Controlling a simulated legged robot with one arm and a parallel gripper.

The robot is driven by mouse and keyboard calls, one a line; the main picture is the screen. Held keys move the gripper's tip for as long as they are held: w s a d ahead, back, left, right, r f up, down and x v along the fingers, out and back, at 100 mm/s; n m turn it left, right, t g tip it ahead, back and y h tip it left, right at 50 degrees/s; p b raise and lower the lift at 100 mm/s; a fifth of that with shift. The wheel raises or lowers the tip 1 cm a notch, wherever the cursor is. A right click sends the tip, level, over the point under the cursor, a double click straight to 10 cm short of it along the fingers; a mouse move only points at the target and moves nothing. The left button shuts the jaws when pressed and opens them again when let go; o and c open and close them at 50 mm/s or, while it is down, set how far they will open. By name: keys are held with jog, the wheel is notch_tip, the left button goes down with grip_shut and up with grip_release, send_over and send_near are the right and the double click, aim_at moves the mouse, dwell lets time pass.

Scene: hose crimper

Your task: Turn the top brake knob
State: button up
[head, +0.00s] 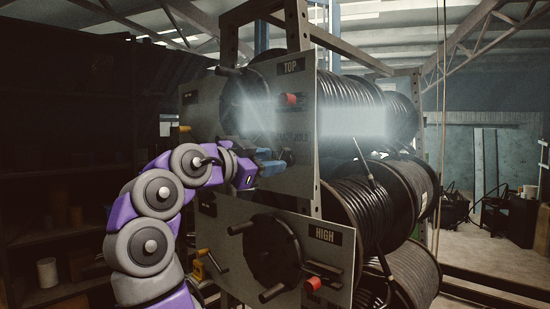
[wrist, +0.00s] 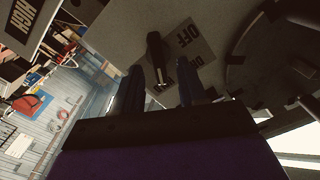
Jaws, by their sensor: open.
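The upper reel panel (head: 210,110) carries a TOP label (head: 291,67) and a red-tipped knob (head: 289,99) on its right side. My gripper (head: 272,163) is in front of the lower part of this panel, below the red-tipped knob. In the wrist view my gripper (wrist: 160,82) is open, one finger on each side. A dark handle (wrist: 155,52) stands ahead, roughly between the fingertips, beside a label reading OFF (wrist: 188,40). I cannot tell whether the fingers touch it. Whether this handle is the top brake knob is unclear.
A lower panel (head: 225,215) has a HIGH label (head: 325,235), a dark crank hub (head: 272,250) and a red knob (head: 312,284). Large hose reels (head: 365,205) fill the rack behind. A metal post (head: 298,30) rises beside the upper panel. Open floor (head: 480,262) lies at right.

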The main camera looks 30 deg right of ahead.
jog(key=shift+x, duration=1.6)
jog(key=shift+s, duration=0.1)
jog(key=c, duration=0.7)
